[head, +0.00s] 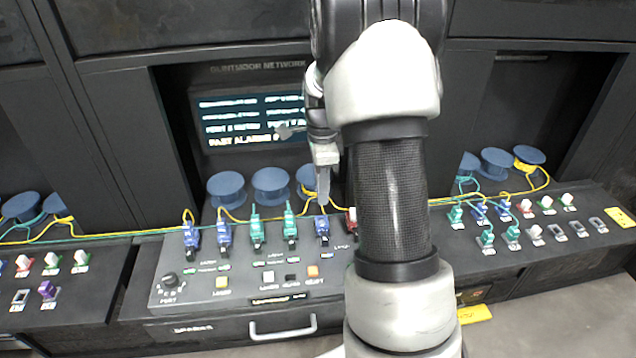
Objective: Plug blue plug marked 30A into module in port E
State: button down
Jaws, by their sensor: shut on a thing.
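My gripper (323,200) points down over the middle console (185,292). Its fingers are shut on the top of a blue plug (322,228), which stands upright at the console's back row with a yellow cable near it. I cannot tell whether this plug is seated. Two more blue plugs, one at the far left (191,236) and one beside it (224,234), stand in the same row, with two green plugs (257,230) to their right. The markings on the plugs and ports are too small to read, so I cannot tell 30A or port E. My arm hides the console's right part.
A red plug (351,217) stands just right of the gripper. Blue spools (271,184) and a screen (250,122) are behind. Yellow and green cables run across the back. More consoles with plugs stand left (90,310) and right (520,262).

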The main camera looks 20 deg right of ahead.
jog(key=shift+s+f+b, duration=0.15)
jog(key=shift+f+b, duration=0.25)
jog(key=shift+f, duration=0.25)
jog(key=shift+f+b, duration=1.6)
jog(key=shift+f, duration=0.8)
jog(key=shift+f+b, duration=0.3)
jog(key=shift+f, duration=0.25)
jog(key=c, duration=1.5)
grip_release()
jog(key=shift+o, duration=0.2)
jog(key=shift+r, duration=0.15)
notch_tip(320, 180, up, 17)
jog(key=shift+r+p, duration=0.15)
jog(key=shift+p, duration=0.2)
